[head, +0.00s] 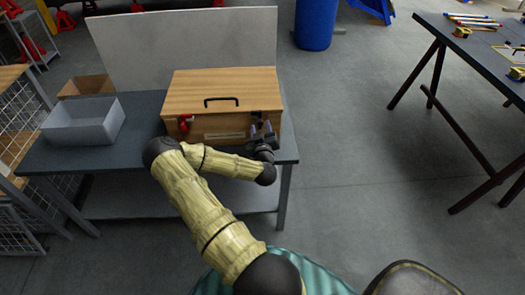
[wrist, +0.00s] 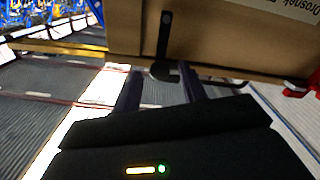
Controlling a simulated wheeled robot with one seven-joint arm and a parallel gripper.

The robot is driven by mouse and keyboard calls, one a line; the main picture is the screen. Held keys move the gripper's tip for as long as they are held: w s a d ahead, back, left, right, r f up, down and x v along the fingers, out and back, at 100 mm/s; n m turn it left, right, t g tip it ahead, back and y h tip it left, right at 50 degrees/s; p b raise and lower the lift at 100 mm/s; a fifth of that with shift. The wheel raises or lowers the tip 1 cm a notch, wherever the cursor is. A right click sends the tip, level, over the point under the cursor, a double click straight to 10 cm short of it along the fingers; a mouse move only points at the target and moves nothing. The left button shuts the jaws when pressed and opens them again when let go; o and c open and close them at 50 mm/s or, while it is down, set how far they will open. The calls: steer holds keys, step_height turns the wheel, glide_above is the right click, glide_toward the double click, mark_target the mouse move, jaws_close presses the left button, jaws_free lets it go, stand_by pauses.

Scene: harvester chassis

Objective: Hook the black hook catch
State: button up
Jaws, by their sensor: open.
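A wooden box (head: 215,95) with a shut lid and a black handle on top stands on the dark table. The black hook catch (head: 256,115) is at the right of the box's front, partly hidden by my gripper. In the wrist view the catch (wrist: 164,38) is a narrow black strip on the box face, with a dark rounded part at its end. My gripper (head: 262,130) is open in front of the box's right front. In the wrist view its two fingers (wrist: 161,88) stand either side of the catch's rounded end. I cannot tell whether they touch it.
A red catch (head: 185,123) sits at the box's left front. A grey bin (head: 84,122) and a cardboard box (head: 86,86) stand left of it. A grey panel (head: 140,45) rises behind.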

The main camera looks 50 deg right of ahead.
steer(key=p+v, duration=0.1)
steer(key=v, duration=1.5)
steer(key=shift+p, duration=0.4)
